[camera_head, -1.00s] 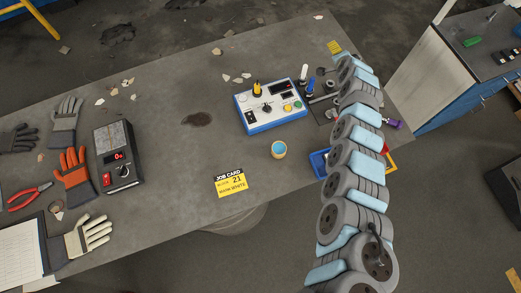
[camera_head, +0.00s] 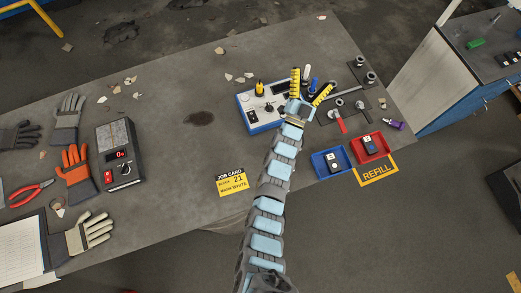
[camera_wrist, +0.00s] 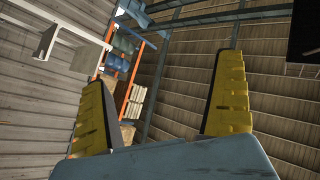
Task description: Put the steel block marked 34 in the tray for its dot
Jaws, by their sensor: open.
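My gripper (camera_head: 312,78) is open and empty over the right end of the control box in the head view. In the wrist view its yellow-padded fingers (camera_wrist: 165,75) stand wide apart with nothing between them. A blue tray (camera_head: 316,161) and a red tray (camera_head: 384,144) stand at the table's right front edge. A dark block (camera_head: 335,161) lies in the blue tray and another dark block (camera_head: 369,146) lies in the red one. Their markings are too small to read, so I cannot tell which block is marked 34.
The control box (camera_head: 262,128) is partly behind my gripper. A job card reading "21, warm white" (camera_head: 232,183) lies left of my arm. Right of the gripper are a red-handled tool (camera_head: 341,125) and metal parts.

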